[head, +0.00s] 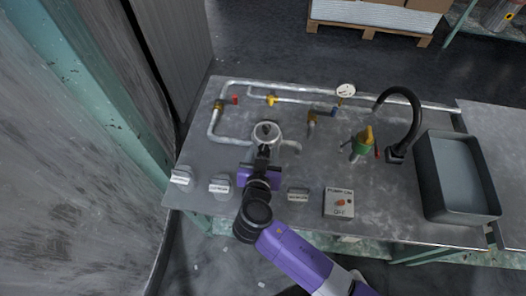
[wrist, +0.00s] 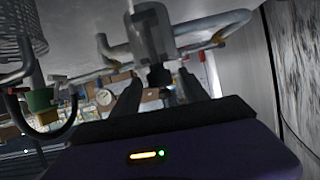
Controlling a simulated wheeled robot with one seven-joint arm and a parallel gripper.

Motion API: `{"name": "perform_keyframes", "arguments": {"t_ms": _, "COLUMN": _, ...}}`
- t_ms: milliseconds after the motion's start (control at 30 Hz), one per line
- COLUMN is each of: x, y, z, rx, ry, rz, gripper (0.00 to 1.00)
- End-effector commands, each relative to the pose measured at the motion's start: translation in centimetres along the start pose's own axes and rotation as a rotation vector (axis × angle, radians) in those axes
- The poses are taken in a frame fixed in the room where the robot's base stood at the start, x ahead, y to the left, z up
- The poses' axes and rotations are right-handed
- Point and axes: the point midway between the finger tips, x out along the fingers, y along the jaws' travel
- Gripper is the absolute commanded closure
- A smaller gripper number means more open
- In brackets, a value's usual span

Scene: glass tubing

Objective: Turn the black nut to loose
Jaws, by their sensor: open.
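The black nut (wrist: 158,77) shows in the wrist view as a small dark piece at the end of a clear glass vessel (wrist: 152,35). My gripper (wrist: 160,84) is open, with one dark finger on each side of the nut. I cannot tell whether either finger touches it. In the head view my gripper (head: 264,153) is at the near side of the round glass vessel (head: 267,130), and my own arm hides the nut there.
Pipes (head: 300,88) with red, yellow and blue valve handles run behind the vessel. Labelled blocks (head: 220,186) and a pump switch box (head: 339,203) line the bench front.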

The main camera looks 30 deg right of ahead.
Motion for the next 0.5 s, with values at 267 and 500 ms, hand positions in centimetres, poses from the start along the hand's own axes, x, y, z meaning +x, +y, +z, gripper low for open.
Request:
{"name": "perform_keyframes", "arguments": {"t_ms": 267, "x": -3.9, "y": 0.0, "z": 0.1, "rx": 0.000, "ry": 0.001, "rz": -0.003, "gripper": 0.48}}
{"name": "perform_keyframes", "arguments": {"t_ms": 500, "x": -6.9, "y": 0.0, "z": 0.1, "rx": 0.000, "ry": 0.000, "rz": -0.002, "gripper": 0.48}}
